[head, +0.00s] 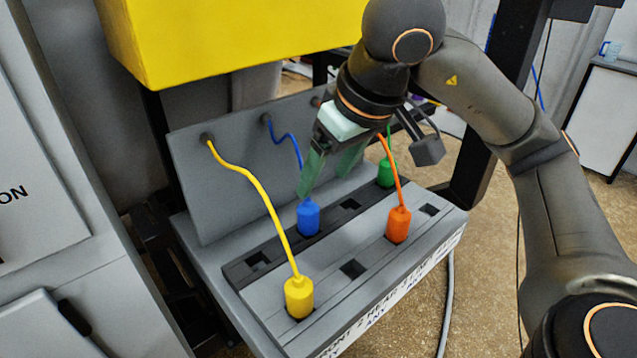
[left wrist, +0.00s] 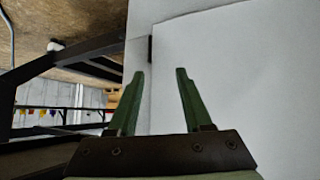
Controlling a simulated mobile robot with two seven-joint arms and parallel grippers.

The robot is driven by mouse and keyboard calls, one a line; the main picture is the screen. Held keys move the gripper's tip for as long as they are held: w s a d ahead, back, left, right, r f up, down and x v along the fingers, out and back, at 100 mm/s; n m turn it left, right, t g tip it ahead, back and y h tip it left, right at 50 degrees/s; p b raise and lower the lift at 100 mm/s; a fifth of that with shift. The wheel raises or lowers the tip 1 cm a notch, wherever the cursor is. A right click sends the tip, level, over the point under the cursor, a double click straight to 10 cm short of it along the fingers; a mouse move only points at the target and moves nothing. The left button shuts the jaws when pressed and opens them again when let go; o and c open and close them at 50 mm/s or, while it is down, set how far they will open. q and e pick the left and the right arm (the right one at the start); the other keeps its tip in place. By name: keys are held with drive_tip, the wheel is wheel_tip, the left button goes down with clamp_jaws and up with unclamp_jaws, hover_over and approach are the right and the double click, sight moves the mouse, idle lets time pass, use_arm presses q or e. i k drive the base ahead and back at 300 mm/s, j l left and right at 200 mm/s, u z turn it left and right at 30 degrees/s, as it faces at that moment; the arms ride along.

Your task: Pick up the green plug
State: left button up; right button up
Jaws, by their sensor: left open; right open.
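The green plug (head: 386,171) stands upright at the far right of the dark rear strip of the plug board (head: 290,332). A green cable rises from it, partly hidden behind my right gripper and the orange cable. My right gripper (head: 322,184) is open, with its green fingers pointing down. In the picture it is left of the green plug and above the blue plug (head: 308,217); nothing shows between its fingers. My left gripper (left wrist: 160,72) is open and empty in the left wrist view, in front of a pale panel; it is not in the head view.
An orange plug (head: 398,224) and a yellow plug (head: 299,297) stand in the front row, with cables up to the grey back panel (head: 225,190). Several empty sockets lie between. A yellow box (head: 230,40) overhangs the back.

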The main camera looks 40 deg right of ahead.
sight(385, 180)
drive_tip(key=k+l, duration=0.1)
drive_tip(key=k, duration=0.9)
